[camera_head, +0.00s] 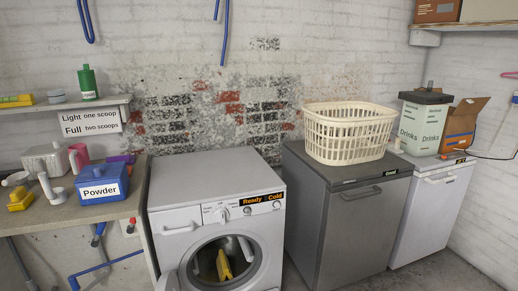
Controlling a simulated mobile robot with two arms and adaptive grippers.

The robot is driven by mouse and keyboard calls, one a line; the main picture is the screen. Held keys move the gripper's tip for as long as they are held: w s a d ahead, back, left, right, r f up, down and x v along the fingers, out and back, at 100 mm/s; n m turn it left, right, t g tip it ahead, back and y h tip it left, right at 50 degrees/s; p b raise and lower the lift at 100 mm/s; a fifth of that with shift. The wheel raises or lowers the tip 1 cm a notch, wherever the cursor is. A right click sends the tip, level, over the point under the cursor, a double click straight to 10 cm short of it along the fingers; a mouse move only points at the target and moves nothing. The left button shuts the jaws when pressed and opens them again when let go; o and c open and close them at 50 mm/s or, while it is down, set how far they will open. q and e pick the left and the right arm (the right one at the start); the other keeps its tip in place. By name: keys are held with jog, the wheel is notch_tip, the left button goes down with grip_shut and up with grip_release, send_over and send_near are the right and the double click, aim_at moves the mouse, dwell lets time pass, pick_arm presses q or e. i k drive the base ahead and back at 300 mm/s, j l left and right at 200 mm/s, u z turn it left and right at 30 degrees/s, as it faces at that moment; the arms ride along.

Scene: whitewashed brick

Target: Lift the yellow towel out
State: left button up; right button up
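The yellow towel (224,266) is inside the drum of the white washing machine (180,230), low in the round front opening. It looks like a bunched upright strip. A pale item (245,247) shows beside it at the right of the opening; I cannot tell what it is. Neither of my grippers is in view.
A cream laundry basket (345,145) stands on the grey appliance (350,215) to the right. The left counter (95,212) holds a blue "Powder" box (102,190) and several small items. A white appliance (425,215) stands at the far right.

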aim_at(224, 266)
jog(key=j, duration=0.5)
jog(key=k+j+z, duration=0.15)
jog(key=j, duration=0.35)
jog(key=k+j, duration=0.1)
jog(key=j, duration=0.4)
jog(key=k+j+z, duration=0.1)
jog(key=j, duration=0.4)
jog(key=k+j+z, duration=0.1)
jog(key=j, duration=0.35)
jog(key=u, duration=0.35)
jog(key=i+l+u, duration=0.2)
jog(key=u, duration=0.2)
jog(key=i+l+u, duration=0.15)
jog(key=l+u, duration=0.6)
jog(key=i+l+u, duration=0.1)
jog(key=l+u, duration=0.3)
jog(key=l, duration=0.1)
